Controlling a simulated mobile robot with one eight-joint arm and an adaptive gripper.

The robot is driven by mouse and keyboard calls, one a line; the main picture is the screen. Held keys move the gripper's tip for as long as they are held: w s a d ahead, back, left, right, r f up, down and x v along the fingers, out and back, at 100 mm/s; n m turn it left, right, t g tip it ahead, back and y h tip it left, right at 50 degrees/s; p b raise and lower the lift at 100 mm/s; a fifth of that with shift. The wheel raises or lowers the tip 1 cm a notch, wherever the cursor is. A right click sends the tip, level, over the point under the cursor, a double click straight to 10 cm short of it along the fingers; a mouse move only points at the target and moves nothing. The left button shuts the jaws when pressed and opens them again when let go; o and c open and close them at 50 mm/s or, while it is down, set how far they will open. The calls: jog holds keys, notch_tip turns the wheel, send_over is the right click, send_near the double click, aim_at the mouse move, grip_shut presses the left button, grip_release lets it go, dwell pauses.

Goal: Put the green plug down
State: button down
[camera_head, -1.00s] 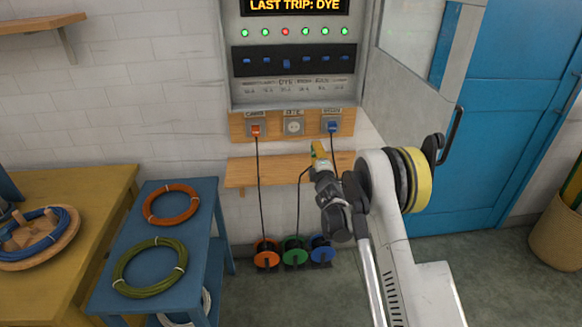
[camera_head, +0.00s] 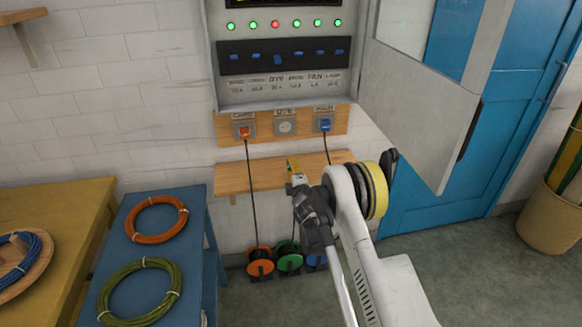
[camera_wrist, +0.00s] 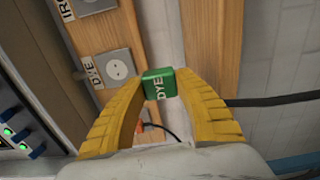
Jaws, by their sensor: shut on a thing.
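My gripper (camera_head: 291,165) is in front of the wooden shelf (camera_head: 248,176), below the middle socket. The plug is apart from the DYE socket (camera_wrist: 118,68), which is empty. A black cable (camera_wrist: 270,100) runs off to the right of the fingers. In the head view the plug is mostly hidden by the fingers.
An orange plug (camera_head: 244,132) and a blue plug (camera_head: 325,125) sit in the outer sockets. Orange (camera_head: 260,264) and green (camera_head: 289,260) reels stand on the floor below. The shelf looks bare. An open cabinet door (camera_head: 425,95) hangs at the right.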

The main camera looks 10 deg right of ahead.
jog(key=shift+f, duration=0.6)
jog(key=c, duration=1)
grip_release()
jog(key=shift+o, duration=0.2)
jog(key=shift+r, duration=0.1)
